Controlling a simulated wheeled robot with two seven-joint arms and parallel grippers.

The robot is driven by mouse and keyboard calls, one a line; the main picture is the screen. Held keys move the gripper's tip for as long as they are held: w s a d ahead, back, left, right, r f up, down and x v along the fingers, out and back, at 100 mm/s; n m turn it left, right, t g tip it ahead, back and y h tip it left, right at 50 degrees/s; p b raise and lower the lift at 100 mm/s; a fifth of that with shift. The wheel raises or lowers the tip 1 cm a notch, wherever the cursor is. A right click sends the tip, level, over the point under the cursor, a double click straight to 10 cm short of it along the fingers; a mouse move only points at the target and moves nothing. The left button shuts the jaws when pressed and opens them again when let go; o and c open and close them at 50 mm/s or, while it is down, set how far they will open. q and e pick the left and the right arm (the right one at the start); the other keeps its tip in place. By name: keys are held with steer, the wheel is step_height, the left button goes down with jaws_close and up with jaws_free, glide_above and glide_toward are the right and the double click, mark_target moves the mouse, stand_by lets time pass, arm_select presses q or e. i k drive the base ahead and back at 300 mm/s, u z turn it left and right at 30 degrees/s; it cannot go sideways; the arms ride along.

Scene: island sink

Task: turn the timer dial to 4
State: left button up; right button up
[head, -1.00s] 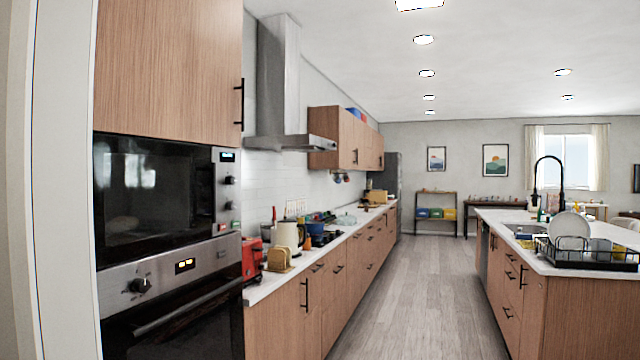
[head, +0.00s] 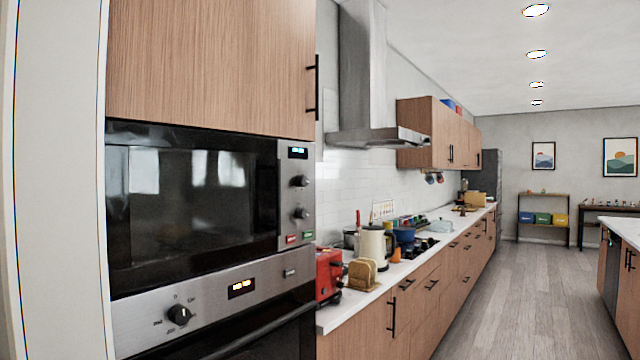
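A built-in microwave (head: 190,205) is in the tall wooden cabinet at the left. Its right-hand panel has a lit display (head: 297,153), an upper dial (head: 300,181), a lower dial (head: 301,213), and a red and a green button below. Under it, the oven (head: 250,335) has a steel panel with one black dial (head: 179,314) and a lit display (head: 241,288). The markings are too small to tell which dial is the timer or where the microwave dials point. Neither of my grippers is in view.
A counter (head: 365,295) right of the cabinet holds a red toaster (head: 328,274), a kettle (head: 373,245) and a blue pot (head: 404,234). An island (head: 625,228) stands at the right edge. The wooden floor (head: 500,300) between them is clear.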

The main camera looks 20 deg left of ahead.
mark_target(300, 181)
steer(key=u, duration=0.65)
steer(key=i, duration=0.85)
steer(key=u, duration=0.95)
